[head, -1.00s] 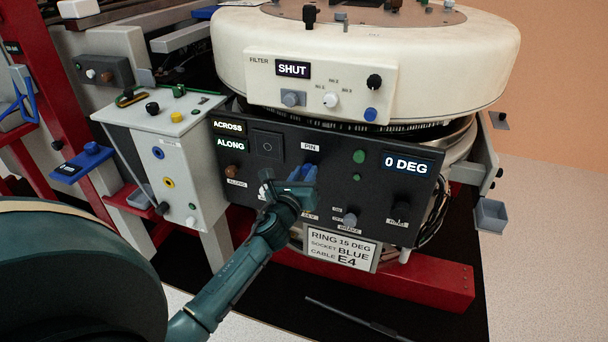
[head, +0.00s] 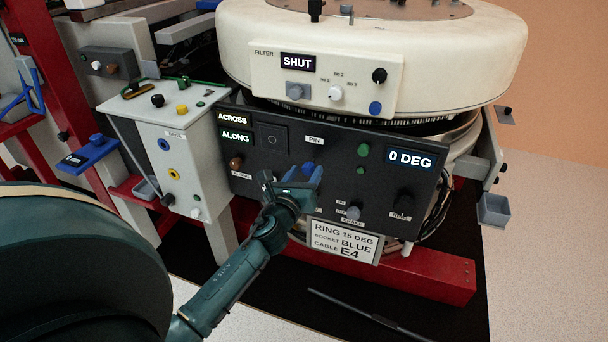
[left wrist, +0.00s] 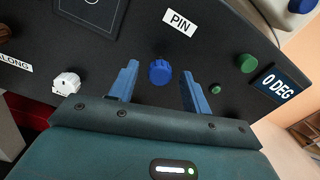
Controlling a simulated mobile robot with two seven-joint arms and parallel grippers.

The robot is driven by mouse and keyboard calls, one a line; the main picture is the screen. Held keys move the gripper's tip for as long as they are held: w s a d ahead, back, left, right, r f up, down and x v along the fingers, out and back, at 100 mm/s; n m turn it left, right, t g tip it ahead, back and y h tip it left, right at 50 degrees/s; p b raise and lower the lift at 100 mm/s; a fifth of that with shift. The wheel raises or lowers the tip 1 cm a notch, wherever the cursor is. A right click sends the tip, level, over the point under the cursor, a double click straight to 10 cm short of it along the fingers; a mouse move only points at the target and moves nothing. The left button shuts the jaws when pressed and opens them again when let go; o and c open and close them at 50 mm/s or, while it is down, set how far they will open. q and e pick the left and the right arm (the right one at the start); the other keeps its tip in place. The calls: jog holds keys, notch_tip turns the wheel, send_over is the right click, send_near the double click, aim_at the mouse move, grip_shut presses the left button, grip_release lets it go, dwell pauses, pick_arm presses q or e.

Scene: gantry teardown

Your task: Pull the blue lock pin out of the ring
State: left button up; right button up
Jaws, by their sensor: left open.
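The blue lock pin (left wrist: 160,72) is a round ribbed knob on the black control panel, below the label PIN. In the left wrist view it lies between the two blue fingers of my left gripper (left wrist: 156,88), apart from both. In the head view the pin (head: 308,168) shows just above the fingers of my left gripper (head: 294,181). The gripper is open, with its fingers toward the panel. The ring (head: 470,45) is the large cream-white drum above the panel. My right gripper is not in view.
The panel (head: 335,195) also carries a white knob (left wrist: 66,83) left of the fingers and a green button (left wrist: 247,63) to the right. A grey box (head: 180,140) stands left of the panel. A red beam (head: 430,280) runs below. A rod lies on the floor.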

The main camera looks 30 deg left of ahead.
pick_arm(q)
jog(key=v, duration=1.3)
jog(key=shift+s+a, duration=0.1)
jog(key=shift+s, duration=0.05)
